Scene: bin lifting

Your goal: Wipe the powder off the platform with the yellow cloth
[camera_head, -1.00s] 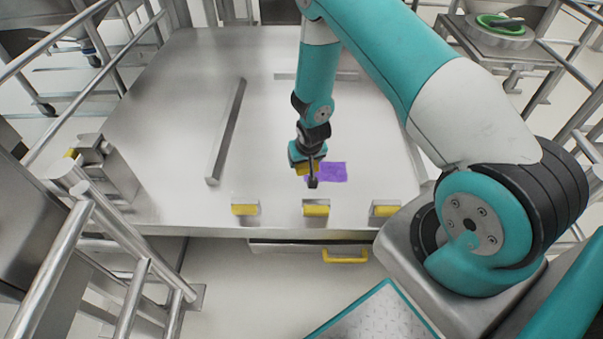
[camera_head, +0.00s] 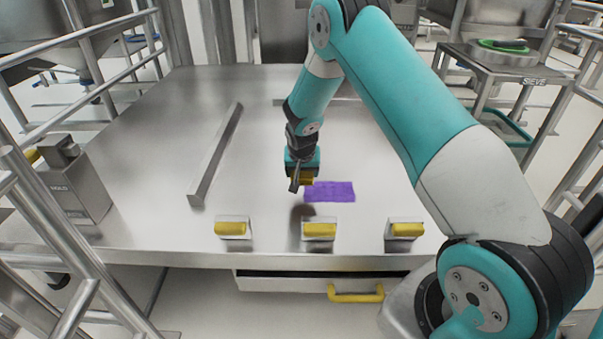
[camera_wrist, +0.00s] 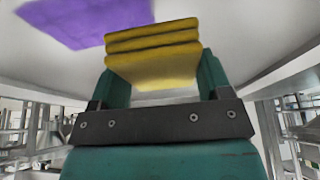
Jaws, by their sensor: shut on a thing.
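My gripper (camera_head: 301,184) is shut on the folded yellow cloth (camera_head: 307,181), which also shows between the jaws in the wrist view (camera_wrist: 152,52). The powder is a flat purple rectangular patch (camera_head: 330,192) on the grey metal platform (camera_head: 265,165). In the head view, the cloth is at the patch's upper left corner. In the wrist view, the purple powder (camera_wrist: 85,20) is to the left of the cloth. A dark shadow or reflection lies on the platform below my gripper, and the cloth appears raised above the surface. My gripper hides part of the cloth.
Several blocks with yellow tops, including a middle one (camera_head: 319,231), stand along the platform's front edge. A long metal bar (camera_head: 215,158) lies to the left. A drawer with a yellow handle (camera_head: 355,293) is below. Railings flank the platform.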

